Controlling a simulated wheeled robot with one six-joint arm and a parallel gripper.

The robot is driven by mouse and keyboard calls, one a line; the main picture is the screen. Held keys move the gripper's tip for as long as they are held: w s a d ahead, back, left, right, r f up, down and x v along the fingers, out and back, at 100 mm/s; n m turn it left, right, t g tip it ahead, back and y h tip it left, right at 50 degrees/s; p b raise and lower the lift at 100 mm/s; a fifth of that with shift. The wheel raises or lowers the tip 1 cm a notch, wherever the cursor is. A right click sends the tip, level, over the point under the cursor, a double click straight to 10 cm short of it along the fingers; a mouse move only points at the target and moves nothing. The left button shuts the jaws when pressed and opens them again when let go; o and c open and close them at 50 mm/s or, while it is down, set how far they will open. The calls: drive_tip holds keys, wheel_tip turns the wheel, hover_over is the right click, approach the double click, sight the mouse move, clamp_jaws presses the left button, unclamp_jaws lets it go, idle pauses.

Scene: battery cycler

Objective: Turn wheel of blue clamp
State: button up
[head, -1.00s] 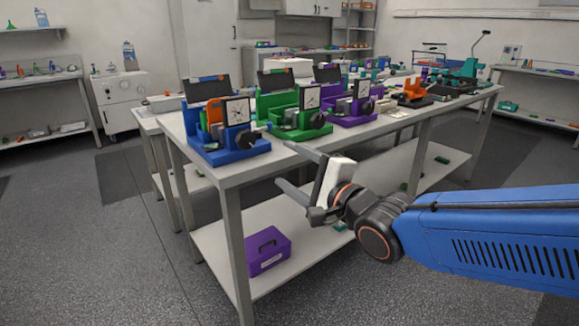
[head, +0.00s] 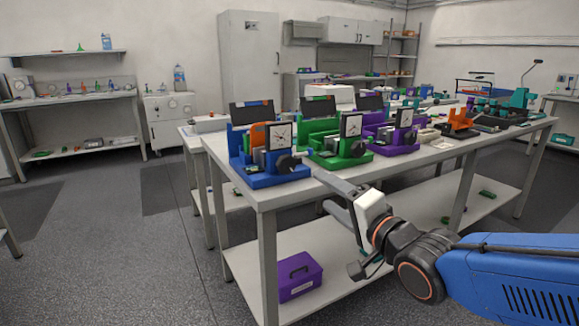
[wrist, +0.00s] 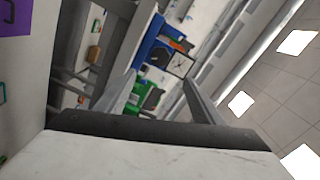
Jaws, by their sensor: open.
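The blue clamp (head: 262,178) stands at the near left corner of the grey table. It has a white dial on its front, and its dark wheel (head: 288,163) sticks out on the right side. In the wrist view the blue clamp (wrist: 148,44) appears turned sideways, with the dial (wrist: 180,64) beside it. My gripper (head: 328,194) is open and empty. It is in front of the table edge, to the right of and lower in the picture than the blue clamp, apart from it.
A green clamp (head: 328,150) and a purple clamp (head: 385,138) stand to the right of the blue one. An orange device (head: 458,124) is farther along the table (head: 440,157). A purple box (head: 299,277) sits on the lower shelf. The floor at left is clear.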

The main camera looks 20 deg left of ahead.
drive_tip(key=n, duration=1.3)
approach(288, 166)
drive_tip(key=x, duration=0.9)
drive_tip(key=shift+w+a, duration=0.2)
drive_tip(key=c, duration=1)
drive_tip(key=shift+m, duration=1)
drive_tip(key=shift+c, duration=0.2)
